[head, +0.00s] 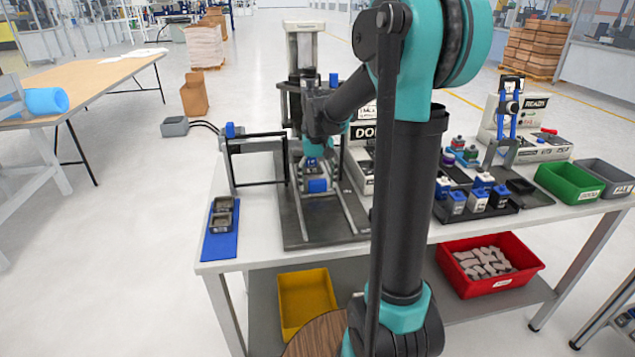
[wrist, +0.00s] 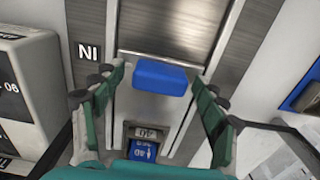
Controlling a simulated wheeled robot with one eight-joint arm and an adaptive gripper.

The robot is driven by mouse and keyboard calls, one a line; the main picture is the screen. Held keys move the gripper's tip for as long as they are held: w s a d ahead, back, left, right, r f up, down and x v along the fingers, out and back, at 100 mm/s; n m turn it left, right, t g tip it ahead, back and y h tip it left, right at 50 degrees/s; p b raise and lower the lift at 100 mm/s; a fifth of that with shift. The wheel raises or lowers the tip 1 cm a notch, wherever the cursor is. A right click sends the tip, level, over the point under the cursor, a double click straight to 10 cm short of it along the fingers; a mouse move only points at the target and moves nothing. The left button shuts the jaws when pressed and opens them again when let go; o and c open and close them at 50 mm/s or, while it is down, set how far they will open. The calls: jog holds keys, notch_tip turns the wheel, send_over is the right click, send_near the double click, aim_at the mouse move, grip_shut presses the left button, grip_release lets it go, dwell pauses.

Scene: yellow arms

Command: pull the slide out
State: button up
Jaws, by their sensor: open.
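The slide (head: 320,206) lies between two pale rails on a dark base plate under a press. Its blue handle block (head: 317,186) sits at the near end; in the wrist view the handle (wrist: 160,77) is in front of and between my fingers. Behind it, a small nest with a blue labelled part (wrist: 145,149) shows below in the wrist view.
The press column (head: 304,50) stands behind the slide. A black frame (head: 258,160) is to its left, and a blue mat (head: 221,240) with dark trays lies at the bench's left edge. A grey box with a sign (wrist: 25,95) stands close beside my gripper. Bare plate lies in front.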

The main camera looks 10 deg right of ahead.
jog(key=shift+c, duration=0.2)
grip_shut()
jog(key=s, duration=1.9)
jog(key=shift+s, duration=0.2)
jog(key=shift+o, duration=0.2)
grip_release()
jog(key=shift+s, duration=0.1)
notch_tip(320, 180, up, 12)
dwell(0.3)
